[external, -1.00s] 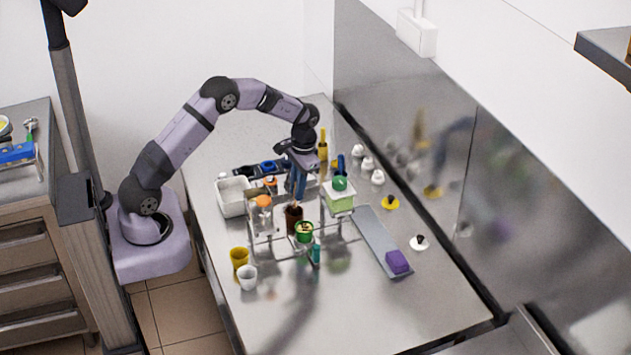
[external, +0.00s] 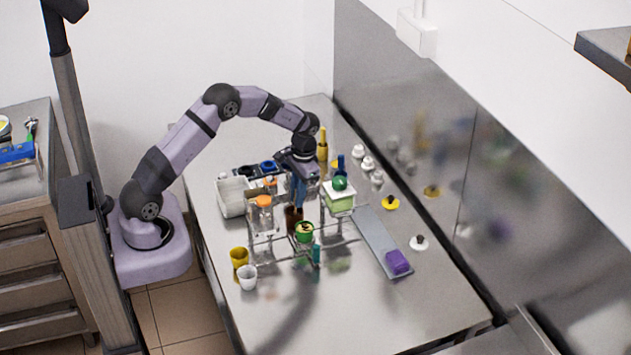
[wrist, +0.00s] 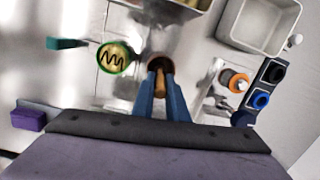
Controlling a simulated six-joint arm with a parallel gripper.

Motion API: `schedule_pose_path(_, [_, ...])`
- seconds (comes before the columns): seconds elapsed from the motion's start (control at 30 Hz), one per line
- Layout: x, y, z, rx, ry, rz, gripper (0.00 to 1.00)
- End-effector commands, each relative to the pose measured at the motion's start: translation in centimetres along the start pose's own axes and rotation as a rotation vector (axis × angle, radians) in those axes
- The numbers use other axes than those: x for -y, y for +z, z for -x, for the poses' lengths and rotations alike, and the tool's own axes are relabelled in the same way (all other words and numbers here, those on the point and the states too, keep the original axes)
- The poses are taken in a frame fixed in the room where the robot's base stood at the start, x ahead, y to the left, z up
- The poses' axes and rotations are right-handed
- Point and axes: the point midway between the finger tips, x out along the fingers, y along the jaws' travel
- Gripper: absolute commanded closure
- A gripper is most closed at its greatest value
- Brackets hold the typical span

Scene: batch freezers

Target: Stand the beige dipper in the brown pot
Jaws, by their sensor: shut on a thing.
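My gripper (external: 299,200) points down over the brown pot (external: 293,214), which stands at the metal rack. In the wrist view, my blue fingers (wrist: 160,92) are shut on the beige dipper (wrist: 160,82), a small tan piece between them. Its far end reaches the dark round mouth of the brown pot (wrist: 161,60). The fingers hide most of the dipper, and I cannot tell how deep it is in the pot. In the external view the dipper is hidden by the fingers.
A green pot (external: 304,231) stands close beside the brown pot. An orange-topped jar (external: 263,215) and a box with a green ball (external: 340,195) flank it. A white bin (external: 233,197) is behind left. Yellow (external: 239,257) and white (external: 247,278) cups stand in front. The table's front right is clear.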

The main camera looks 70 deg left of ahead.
Motion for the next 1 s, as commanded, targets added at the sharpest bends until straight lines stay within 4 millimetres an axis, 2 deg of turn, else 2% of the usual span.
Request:
schedule_pose_path(0.43, [-0.02,-0.04,-0.33,0.000,0.000,0.000,1.00])
schedule_pose_path(0.47, [-0.02,-0.04,-0.33,-0.001,0.000,0.000,0.82])
schedule_pose_path(0.53, [-0.02,-0.04,-0.33,-0.001,0.000,0.000,0.65])
schedule_pose_path(0.73, [-0.02,-0.04,-0.33,-0.001,0.000,0.000,0.65])
schedule_pose_path(0.77, [-0.02,-0.04,-0.33,0.000,0.000,0.000,0.63])
schedule_pose_path(0.83, [-0.02,-0.04,-0.33,0.000,0.000,0.000,0.46])
schedule_pose_path(1.0, [-0.03,-0.04,-0.33,0.000,0.000,0.000,0.46])
